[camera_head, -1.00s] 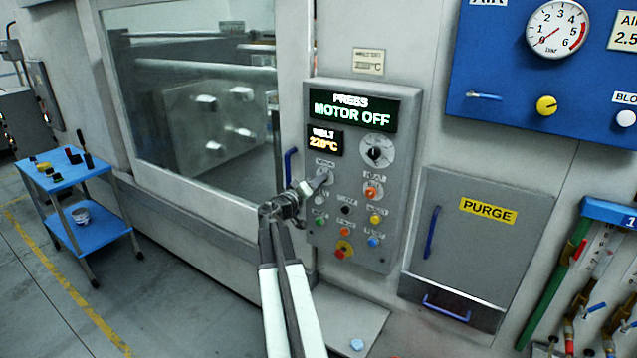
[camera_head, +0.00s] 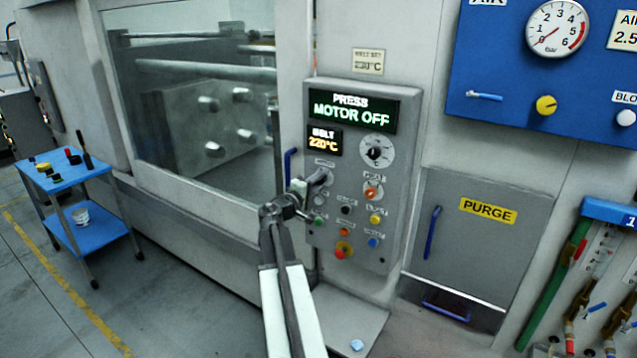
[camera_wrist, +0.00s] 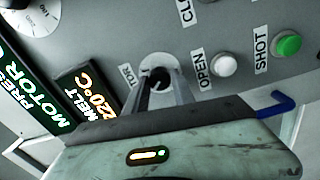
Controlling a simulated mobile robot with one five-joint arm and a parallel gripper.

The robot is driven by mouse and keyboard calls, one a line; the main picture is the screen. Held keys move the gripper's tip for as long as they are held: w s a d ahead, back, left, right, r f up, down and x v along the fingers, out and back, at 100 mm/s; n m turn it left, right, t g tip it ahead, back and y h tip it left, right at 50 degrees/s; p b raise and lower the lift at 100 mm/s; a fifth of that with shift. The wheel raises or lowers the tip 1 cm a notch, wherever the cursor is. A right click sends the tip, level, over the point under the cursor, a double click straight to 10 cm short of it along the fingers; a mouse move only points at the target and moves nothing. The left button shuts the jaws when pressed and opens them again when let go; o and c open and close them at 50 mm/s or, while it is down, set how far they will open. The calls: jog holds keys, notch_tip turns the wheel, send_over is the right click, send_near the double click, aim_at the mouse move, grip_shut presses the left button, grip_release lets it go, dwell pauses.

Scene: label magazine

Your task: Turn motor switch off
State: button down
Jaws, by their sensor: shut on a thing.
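The motor switch (camera_wrist: 156,75) is a small round knob on the grey control panel (camera_head: 403,145). In the wrist view its label is partly covered, with "TOR" showing. My gripper (camera_wrist: 161,88) is shut on the motor switch, with one finger on each side of it. In the head view my gripper (camera_head: 314,183) reaches the panel's left side and hides most of the switch. The green display (camera_head: 351,110) above reads "PRESS MOTOR OFF".
Several coloured buttons sit close right of and below the switch, including a white one (camera_wrist: 223,64) and a green one (camera_wrist: 288,44). A blue handle (camera_head: 290,165) stands left of the panel. A blue trolley (camera_head: 62,172) is far left.

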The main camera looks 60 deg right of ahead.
jog(key=shift+f, duration=0.1)
dwell(0.3)
jog(key=c, duration=1.1)
grip_release()
jog(key=shift+o, duration=0.2)
jog(key=shift+a, duration=0.1)
jog(key=a, duration=0.7)
jog(key=shift+a, duration=0.35)
jog(key=shift+w, duration=0.15)
